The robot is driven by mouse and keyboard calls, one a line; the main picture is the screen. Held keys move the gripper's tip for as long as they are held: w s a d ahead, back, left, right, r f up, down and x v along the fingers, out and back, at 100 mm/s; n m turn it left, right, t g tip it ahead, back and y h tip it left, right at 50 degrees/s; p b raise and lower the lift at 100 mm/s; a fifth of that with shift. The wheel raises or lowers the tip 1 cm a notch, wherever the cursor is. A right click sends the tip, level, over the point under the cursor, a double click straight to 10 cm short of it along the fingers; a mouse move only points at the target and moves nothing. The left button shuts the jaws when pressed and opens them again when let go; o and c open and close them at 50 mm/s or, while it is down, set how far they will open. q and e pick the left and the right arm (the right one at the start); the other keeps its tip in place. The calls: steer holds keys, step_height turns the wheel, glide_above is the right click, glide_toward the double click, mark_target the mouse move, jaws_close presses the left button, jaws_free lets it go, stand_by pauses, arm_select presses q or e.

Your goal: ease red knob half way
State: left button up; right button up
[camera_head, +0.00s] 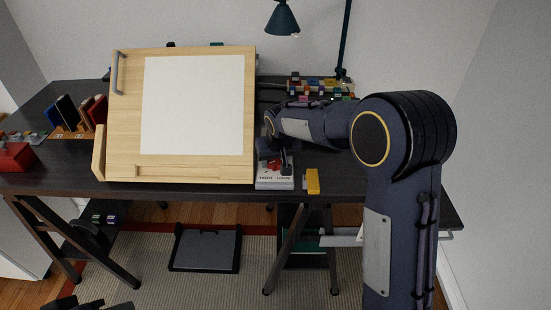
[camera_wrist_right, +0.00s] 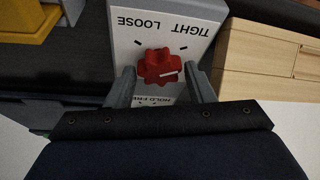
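The red knob (camera_wrist_right: 160,68) sits on a pale grey panel (camera_wrist_right: 122,18) marked TIGHT and LOOSE, upside down in the right wrist view. Its white pointer line points right and slightly up in that view. My right gripper (camera_wrist_right: 159,72) is open, with one finger on each side of the knob and a visible gap at both sides. In the head view the knob (camera_head: 273,166) is partly hidden by the right gripper (camera_head: 276,158), which hangs over the panel box (camera_head: 274,183). Dark parts at the bottom left, perhaps my left gripper (camera_head: 90,304), are cut off by the frame.
A wooden drawing board (camera_head: 120,120) with white paper stands left of the box. A yellow block (camera_head: 313,181) lies right of it. Colourful small items (camera_head: 318,86) and a lamp (camera_head: 283,19) are behind. A red box (camera_head: 15,157) is at the far left.

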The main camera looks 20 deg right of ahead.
steer(key=c, duration=0.6)
steer(key=shift+n, duration=0.3)
steer(key=shift+d+n+y+b, duration=0.1)
steer(key=shift+n+y+b, duration=0.3)
steer(key=shift+n, duration=0.2)
steer(key=n+y, duration=0.1)
steer(key=n, duration=0.2)
steer(key=shift+d+n, duration=0.1)
steer(key=shift+n, duration=0.2)
steer(key=n+g+y, duration=0.1)
steer(key=n, duration=0.2)
steer(key=shift+w, duration=0.1)
steer(key=shift+n+g+y, duration=0.6)
steer(key=shift+n, duration=1.1)
steer(key=shift+d, duration=0.1)
